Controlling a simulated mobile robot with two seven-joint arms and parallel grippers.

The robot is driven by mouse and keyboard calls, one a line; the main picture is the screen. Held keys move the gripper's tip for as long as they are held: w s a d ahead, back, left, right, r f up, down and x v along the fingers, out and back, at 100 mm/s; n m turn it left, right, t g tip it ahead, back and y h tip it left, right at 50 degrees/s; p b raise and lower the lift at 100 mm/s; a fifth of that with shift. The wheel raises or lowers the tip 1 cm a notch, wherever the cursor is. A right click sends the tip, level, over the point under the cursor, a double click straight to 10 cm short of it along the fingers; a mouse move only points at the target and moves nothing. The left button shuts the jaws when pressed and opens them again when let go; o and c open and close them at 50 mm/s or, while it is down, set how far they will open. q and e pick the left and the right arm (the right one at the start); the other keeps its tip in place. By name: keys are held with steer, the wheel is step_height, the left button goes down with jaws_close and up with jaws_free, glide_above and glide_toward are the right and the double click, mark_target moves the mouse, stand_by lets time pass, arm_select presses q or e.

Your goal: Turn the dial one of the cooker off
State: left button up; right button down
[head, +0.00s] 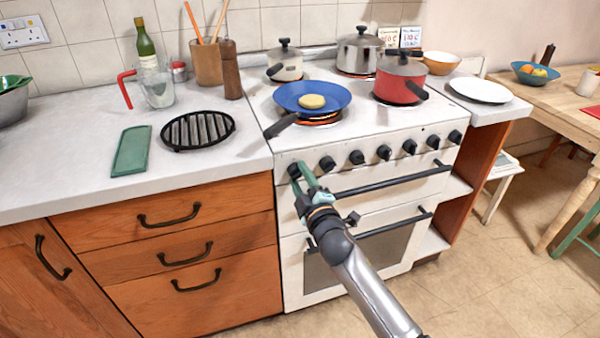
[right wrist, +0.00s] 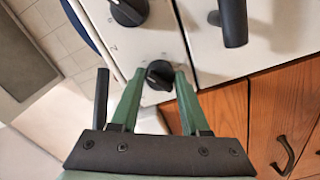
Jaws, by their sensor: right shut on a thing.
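The white cooker (head: 400,185) has a row of several black dials along its front panel. My right gripper (head: 302,174) is at the leftmost dial (head: 294,170), its green fingers on either side of it. In the right wrist view the gripper (right wrist: 157,85) is shut on this dial (right wrist: 159,75), which sits between the fingertips. The neighbouring dial (head: 327,163) stands free to its right. The front left ring under the blue frying pan (head: 325,95) glows orange. My left gripper is not in view.
The oven door handle (head: 395,182) runs close below the dials. Floor in front of the cooker is clear.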

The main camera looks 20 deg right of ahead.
steer(key=n+p, duration=0.1)
steer(key=n, duration=0.2)
steer(key=shift+r, duration=0.1)
steer(key=n, duration=0.3)
steer(key=shift+d+p, duration=0.1)
steer(key=shift+p, duration=0.3)
steer(key=n+p, duration=0.1)
steer(key=n, duration=0.4)
steer(key=shift+r, duration=0.1)
steer(key=shift+n, duration=0.3)
steer(key=shift+c, duration=1.9)
jaws_free()
steer(key=shift+s, duration=0.1)
